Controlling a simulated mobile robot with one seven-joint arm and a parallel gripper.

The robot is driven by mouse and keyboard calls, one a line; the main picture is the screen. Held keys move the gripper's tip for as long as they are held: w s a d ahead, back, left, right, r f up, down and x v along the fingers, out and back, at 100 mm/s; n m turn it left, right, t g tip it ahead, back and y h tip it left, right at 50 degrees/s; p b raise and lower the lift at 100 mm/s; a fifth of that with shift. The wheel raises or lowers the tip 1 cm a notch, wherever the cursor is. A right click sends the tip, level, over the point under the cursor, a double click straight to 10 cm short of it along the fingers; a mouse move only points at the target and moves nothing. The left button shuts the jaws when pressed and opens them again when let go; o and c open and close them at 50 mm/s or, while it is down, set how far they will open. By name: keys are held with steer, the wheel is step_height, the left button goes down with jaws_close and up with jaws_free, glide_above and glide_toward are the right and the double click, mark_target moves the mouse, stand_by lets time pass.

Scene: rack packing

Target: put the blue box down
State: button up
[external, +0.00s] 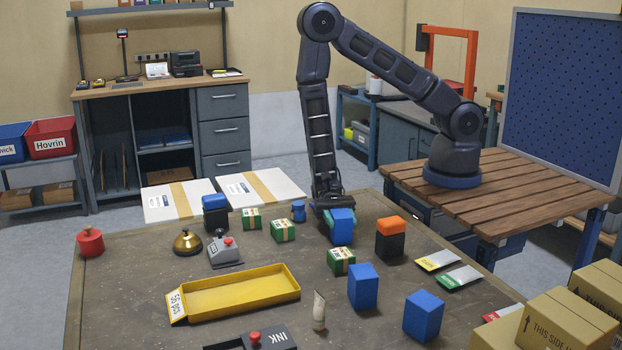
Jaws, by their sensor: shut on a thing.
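My gripper (333,205) points down over the far middle of the dark work table (290,258). It is shut on a blue box (342,228), whose top sits between the fingers. The box is upright and low, at or just above the table top; I cannot tell whether it touches. Its far side is hidden by the gripper. Two other blue boxes stand nearer the front, one in the middle (362,286) and one to the right (423,316).
Close by are a green-and-white box (341,261), an orange-and-black box (390,239) and a small blue item (298,211). A yellow tray (240,291), a grey button box (224,251) and a brass bell (187,243) lie left. Cardboard boxes (560,323) fill the front right corner.

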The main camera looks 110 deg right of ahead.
steer(key=o, duration=1.1)
steer(key=shift+c, duration=0.2)
steer(key=v, duration=1.2)
steer(key=s+a+r+n+g+h, duration=0.2)
steer(key=r+n+g, duration=0.15)
steer(key=r, duration=0.25)
steer(key=s+a+r+n+g+h, duration=0.1)
steer(key=s+r+n+g+h, duration=0.2)
steer(key=r, duration=0.4)
steer(key=s+a+r+n+g+h, duration=0.1)
steer(key=s+a+r+n+g, duration=0.1)
steer(key=r+n, duration=0.35)
steer(key=s+d+r+n+t+h, duration=0.2)
steer(key=s+r+n+t+h, duration=0.2)
steer(key=r, duration=0.5)
steer(key=s+d+r+n+t+h, duration=0.2)
steer(key=s+r+n+t+h, duration=0.2)
steer(key=s+r+h, duration=0.3)
step_height(320, 180, up, 3)
steer(key=s, duration=0.2)
steer(key=shift+s+d+n, duration=0.25)
steer(key=shift+s+n, duration=0.05)
steer(key=shift+s, duration=0.05)
steer(key=shift+o, duration=0.4)
steer(key=shift+s+d+r+t, duration=0.2)
steer(key=shift+s+r+t, duration=0.05)
steer(key=shift+r+t, duration=0.15)
